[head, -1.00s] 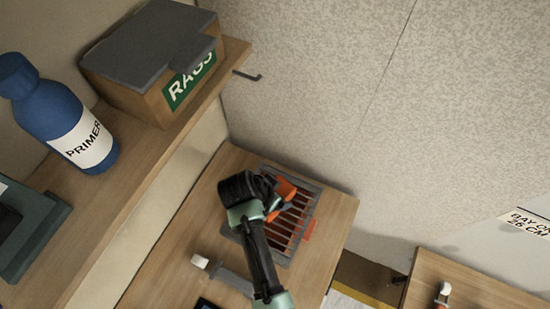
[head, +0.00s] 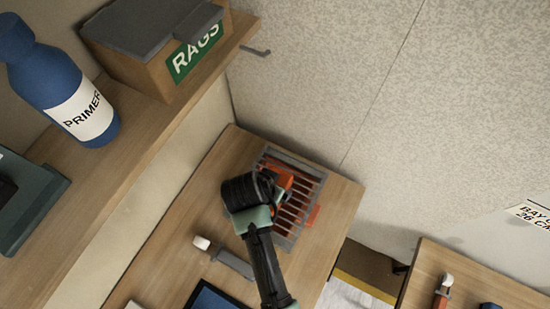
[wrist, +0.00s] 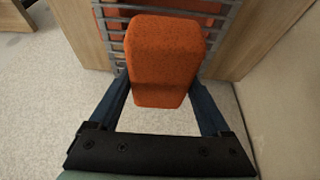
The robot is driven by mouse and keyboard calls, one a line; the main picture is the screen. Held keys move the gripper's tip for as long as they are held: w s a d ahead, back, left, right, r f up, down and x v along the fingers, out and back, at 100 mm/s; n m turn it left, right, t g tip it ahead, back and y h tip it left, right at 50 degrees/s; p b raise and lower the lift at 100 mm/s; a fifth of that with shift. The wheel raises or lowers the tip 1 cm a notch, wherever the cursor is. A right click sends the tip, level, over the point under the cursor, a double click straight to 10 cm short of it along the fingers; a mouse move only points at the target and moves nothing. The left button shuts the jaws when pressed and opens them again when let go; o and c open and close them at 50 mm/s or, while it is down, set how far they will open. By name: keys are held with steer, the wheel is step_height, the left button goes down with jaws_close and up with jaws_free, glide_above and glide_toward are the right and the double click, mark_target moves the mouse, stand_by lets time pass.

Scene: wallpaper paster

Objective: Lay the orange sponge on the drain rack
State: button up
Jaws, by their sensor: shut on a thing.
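The orange sponge (wrist: 165,45) is a thick block with rounded edges. It sits between the two fingers of my gripper (wrist: 165,84), which is shut on it. In the head view my gripper (head: 277,196) is over the left part of the drain rack (head: 295,162), and only a bit of the sponge (head: 283,181) shows past it. The rack is a grey frame with bars over an orange-red base. In the wrist view the rack bars (wrist: 109,32) lie beyond the sponge. I cannot tell whether the sponge touches them.
The rack stands on a wooden table (head: 185,215) against the wall. A white-tipped tool (head: 228,260) and a dark tablet-like thing (head: 212,298) lie nearer. A shelf at left holds a blue primer bottle (head: 55,85) and a rags box (head: 150,45). Another table (head: 470,290) is at right.

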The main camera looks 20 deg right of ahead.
steer(key=shift+f, duration=3.45)
steer(key=shift+f, duration=0.15)
steer(key=o, duration=1.2)
steer(key=shift+r, duration=0.3)
steer(key=v, duration=1.1)
steer(key=shift+s+a+r, duration=0.1)
steer(key=shift+a+r, duration=0.1)
steer(key=shift+r, duration=0.15)
